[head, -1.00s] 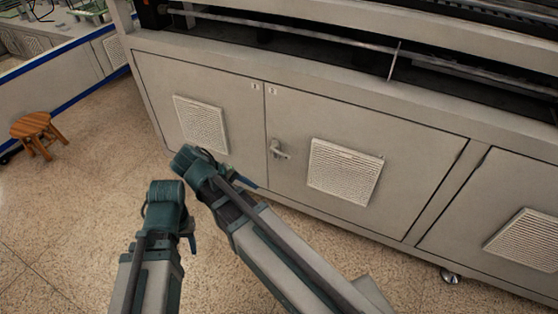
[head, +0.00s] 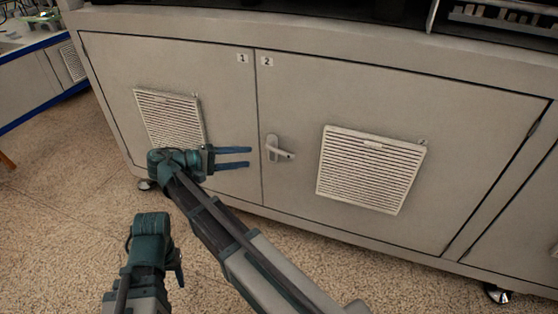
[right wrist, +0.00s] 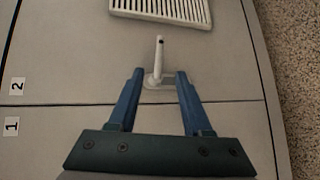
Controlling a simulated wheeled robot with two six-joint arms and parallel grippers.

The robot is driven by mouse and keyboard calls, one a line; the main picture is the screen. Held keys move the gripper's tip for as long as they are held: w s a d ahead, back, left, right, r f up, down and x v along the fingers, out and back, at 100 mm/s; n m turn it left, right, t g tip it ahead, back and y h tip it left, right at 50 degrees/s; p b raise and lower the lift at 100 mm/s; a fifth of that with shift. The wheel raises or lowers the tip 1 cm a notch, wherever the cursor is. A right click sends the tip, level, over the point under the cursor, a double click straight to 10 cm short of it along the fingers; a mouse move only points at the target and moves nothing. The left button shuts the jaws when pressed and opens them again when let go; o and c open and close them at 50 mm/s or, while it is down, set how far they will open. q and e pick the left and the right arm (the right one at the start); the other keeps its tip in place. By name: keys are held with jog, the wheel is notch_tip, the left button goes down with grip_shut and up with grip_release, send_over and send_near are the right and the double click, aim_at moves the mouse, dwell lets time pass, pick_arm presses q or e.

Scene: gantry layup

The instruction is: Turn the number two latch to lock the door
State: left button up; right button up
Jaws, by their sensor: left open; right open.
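The number two latch (head: 273,148) is a small pale grey lever handle on the left edge of the door marked 2 (head: 300,95). Its lever points right and slightly down in the head view. My right gripper (head: 248,157) is open and empty, its blue fingers pointing at the latch from the left. In the right wrist view the latch (right wrist: 157,80) lies ahead between the two fingertips, with its lever pointing away from me; contact cannot be told. My left gripper (head: 178,268) is low at left, open and away from the doors, its fingers partly hidden.
The door marked 1 (head: 110,68) adjoins on the left, with a vent (head: 170,112) partly behind my right arm. A louvered vent (head: 370,168) sits right of the latch. Caster wheels (head: 497,293) stand under the cabinet. The speckled floor in front is open.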

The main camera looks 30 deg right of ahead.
aim_at(280, 153)
jog(key=b+x, duration=0.1)
jog(key=x, duration=0.6)
jog(key=b+x, duration=0.2)
jog(key=x, duration=0.5)
jog(key=shift+w, duration=0.2)
grip_shut()
dwell(1.2)
